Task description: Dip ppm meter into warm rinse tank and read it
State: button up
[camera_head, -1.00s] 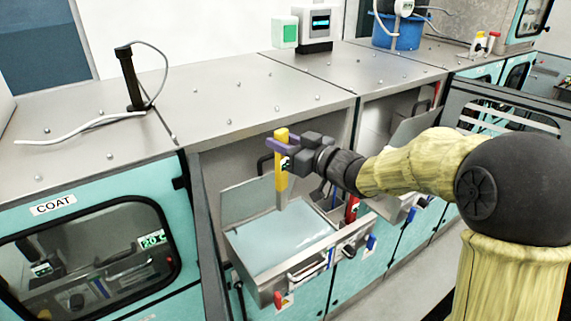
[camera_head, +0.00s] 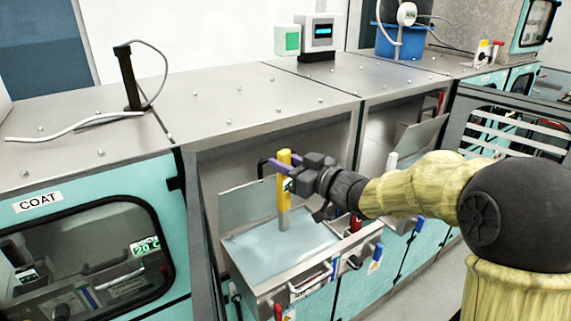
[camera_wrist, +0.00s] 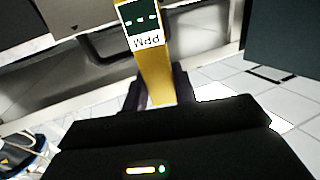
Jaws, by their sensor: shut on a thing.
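The ppm meter (camera_head: 284,188) is a yellow bar with a grey probe, held upright with the probe pointing down. My gripper (camera_head: 285,164), with purple fingers, is shut on its upper part. The probe's lower end shows against the pale blue liquid of the open tank (camera_head: 262,290) below; I cannot tell whether it is under the surface. In the wrist view the meter (camera_wrist: 155,75) stands between the fingers (camera_wrist: 158,92). Its dark display shows dashes above an upside-down "ppm" label. No name for this tank is readable.
The tank is pulled out of a steel cabinet (camera_head: 270,100) with a raised back panel. Handles and coloured tags line its front. A COAT cabinet (camera_head: 90,235) is at left, a black stand with a cable (camera_head: 131,80) on top. A blue bucket (camera_head: 400,40) stands at the back.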

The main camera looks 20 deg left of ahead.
aim_at(287, 212)
jog(key=shift+f, duration=0.1)
jog(key=shift+f+b, duration=5.85)
jog(key=shift+f, duration=1.3)
notch_tip(287, 212, up, 15)
jog(key=p, duration=1.2)
jog(key=shift+f, duration=0.2)
